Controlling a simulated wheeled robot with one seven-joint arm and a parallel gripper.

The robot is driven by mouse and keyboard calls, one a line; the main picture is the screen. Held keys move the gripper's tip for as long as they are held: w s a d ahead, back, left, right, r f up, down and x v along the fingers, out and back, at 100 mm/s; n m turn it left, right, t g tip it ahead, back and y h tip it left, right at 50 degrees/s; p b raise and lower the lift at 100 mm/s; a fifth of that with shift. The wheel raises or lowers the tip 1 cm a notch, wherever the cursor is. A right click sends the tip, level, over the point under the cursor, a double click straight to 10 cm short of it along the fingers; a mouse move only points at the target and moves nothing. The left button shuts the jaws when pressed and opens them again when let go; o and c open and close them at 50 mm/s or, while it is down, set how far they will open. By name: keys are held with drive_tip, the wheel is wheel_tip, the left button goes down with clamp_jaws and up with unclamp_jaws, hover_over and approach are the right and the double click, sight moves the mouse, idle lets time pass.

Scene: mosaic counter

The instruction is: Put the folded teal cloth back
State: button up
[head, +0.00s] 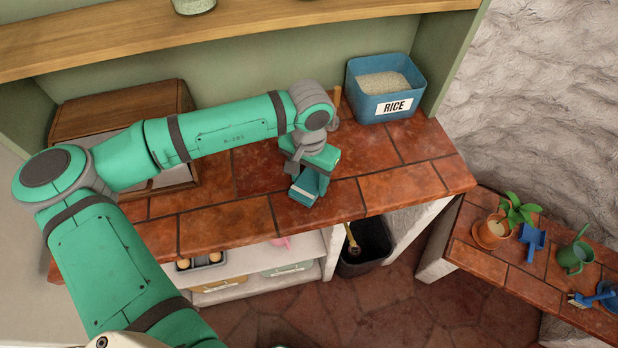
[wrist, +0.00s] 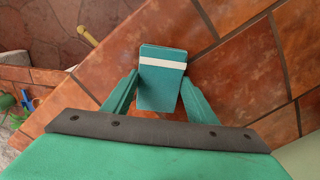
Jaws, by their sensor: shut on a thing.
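The folded teal cloth (head: 304,191) is a small teal block with a pale stripe, near the counter's front edge in the head view. In the wrist view the cloth (wrist: 162,80) sits between the two teal fingers, its white band across the upper part. My gripper (head: 308,180) is shut on the cloth and points down over the tiled counter (head: 232,225). In the wrist view my gripper (wrist: 160,92) has one finger against each side of the cloth. I cannot tell whether the cloth touches the counter.
A blue rice bin (head: 383,107) stands at the back right, and a wooden box (head: 120,108) at the back left. A dark bin (head: 366,250) and white shelves (head: 270,256) are below. A side bench (head: 508,262) holds a potted plant (head: 493,231) and garden tools.

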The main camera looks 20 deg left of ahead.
sight(309, 182)
drive_tip(key=o, duration=1)
wheel_tip(309, 182, up, 12)
drive_tip(key=shift+r, duration=0.1)
